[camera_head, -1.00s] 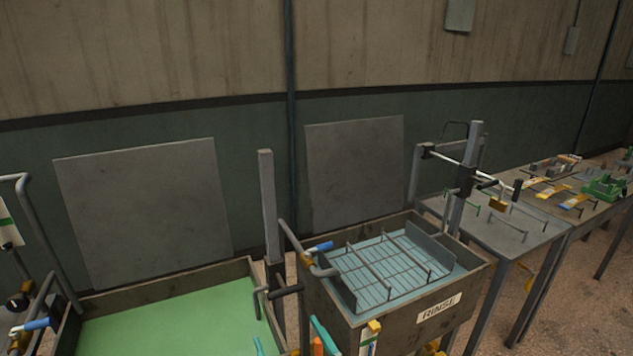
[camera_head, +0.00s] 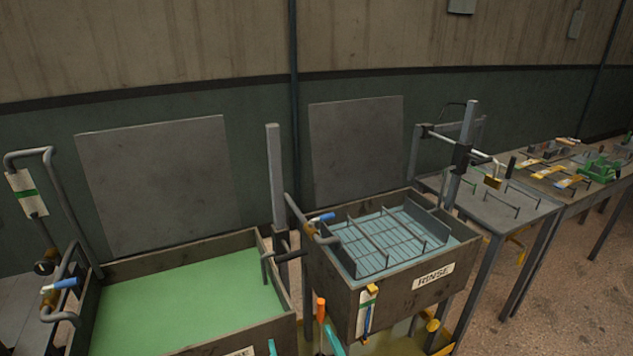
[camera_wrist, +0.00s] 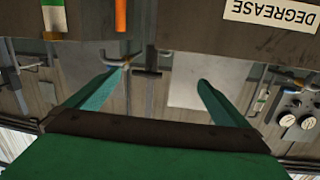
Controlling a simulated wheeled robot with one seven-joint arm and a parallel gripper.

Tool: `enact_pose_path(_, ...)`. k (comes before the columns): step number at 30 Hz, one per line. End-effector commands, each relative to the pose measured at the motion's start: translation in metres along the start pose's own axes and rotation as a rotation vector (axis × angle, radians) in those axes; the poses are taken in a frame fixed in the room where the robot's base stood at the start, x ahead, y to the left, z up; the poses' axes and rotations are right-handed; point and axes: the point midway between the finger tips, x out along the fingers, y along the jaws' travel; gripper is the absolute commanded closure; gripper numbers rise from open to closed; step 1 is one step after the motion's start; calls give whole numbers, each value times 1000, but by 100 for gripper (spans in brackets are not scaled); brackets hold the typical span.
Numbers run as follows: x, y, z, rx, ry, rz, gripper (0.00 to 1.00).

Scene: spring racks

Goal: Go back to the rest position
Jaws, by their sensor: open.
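My gripper (camera_wrist: 158,88) shows in the wrist view as two teal fingers spread wide apart, with nothing between them. The green palm fills the bottom of that view. In the head view only teal finger pieces (camera_head: 333,342) show at the bottom edge, in front of the tanks; the rest of my gripper is out of frame. The wrist view is upside down and shows a tank wall with a DEGREASE label (camera_wrist: 270,14) at its top. I cannot tell the gap between my fingers and that wall.
A tank of green liquid (camera_head: 110,270) stands at left. The RINSE tank (camera_head: 388,305), with a wire rack (camera_head: 385,262) in blue liquid, stands beside it. A grey post (camera_head: 276,180) rises between them. Grey tables (camera_head: 497,213) with small parts stand at right. Floor shows at lower right.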

Motion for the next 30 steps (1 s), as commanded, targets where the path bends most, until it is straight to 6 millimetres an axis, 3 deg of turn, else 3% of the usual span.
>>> enact_pose_path(8,-50,-3,54,38,-61,105,0)
enact_pose_path(16,-133,-10,104,57,-116,235,0)
enact_pose_path(22,-196,-22,122,49,-141,301,0)
enact_pose_path(30,-278,-46,122,23,-160,344,0)
